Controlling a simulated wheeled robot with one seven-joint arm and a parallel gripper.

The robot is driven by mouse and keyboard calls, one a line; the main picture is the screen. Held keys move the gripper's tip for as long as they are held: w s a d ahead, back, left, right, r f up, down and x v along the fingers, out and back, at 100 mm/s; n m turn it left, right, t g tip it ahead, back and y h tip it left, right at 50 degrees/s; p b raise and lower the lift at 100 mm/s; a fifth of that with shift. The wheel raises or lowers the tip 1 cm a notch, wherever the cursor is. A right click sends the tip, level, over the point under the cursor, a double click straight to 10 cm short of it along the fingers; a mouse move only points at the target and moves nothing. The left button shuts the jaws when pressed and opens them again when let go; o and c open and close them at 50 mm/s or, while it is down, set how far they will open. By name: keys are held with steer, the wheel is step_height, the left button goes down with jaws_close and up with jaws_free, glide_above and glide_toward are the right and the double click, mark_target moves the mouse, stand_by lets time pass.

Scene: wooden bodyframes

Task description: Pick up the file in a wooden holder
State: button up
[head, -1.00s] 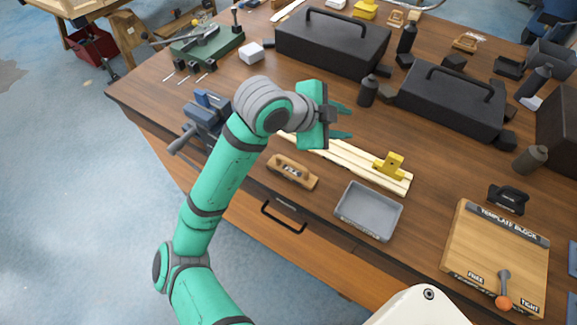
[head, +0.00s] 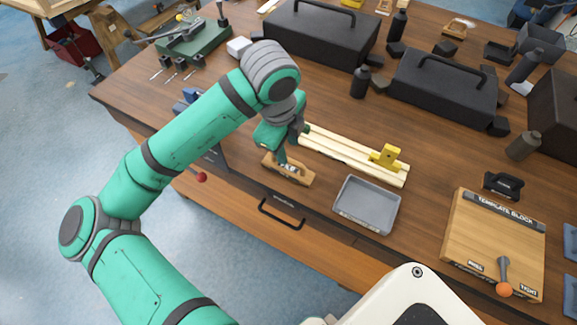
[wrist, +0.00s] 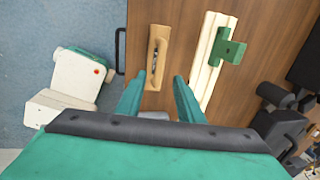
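The wooden holder (head: 293,175) lies near the table's front edge, above the drawer handle. It is an elongated brown block with a metal piece, apparently the file, in its middle slot. My gripper (head: 284,152) is over it, pointing down and hiding part of it in the head view. In the wrist view the holder (wrist: 158,45) lies lengthwise ahead of the fingers, roughly in line with the gap between them. My gripper (wrist: 158,92) is open there, with its two green fingers apart and nothing seen held. Contact with the holder cannot be told.
Pale wooden strips (head: 345,155) lie behind the holder, with a yellow block (head: 388,156) and a green block (wrist: 229,48) on them. A grey tray (head: 366,205) is to the right. A blue vise (head: 190,97) is left. Black toolboxes (head: 322,33) stand behind.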

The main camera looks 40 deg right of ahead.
mark_target(290, 160)
steer(key=shift+w+d+f, duration=0.1)
steer(key=shift+d+f, duration=0.05)
steer(key=shift+f, duration=0.85)
steer(key=shift+w+d+f, duration=0.1)
steer(key=shift+d+f, duration=0.05)
steer(key=shift+f, duration=0.9)
steer(key=shift+d+f, duration=0.15)
steer(key=shift+f, duration=0.85)
steer(key=shift+s, duration=0.1)
jaws_close()
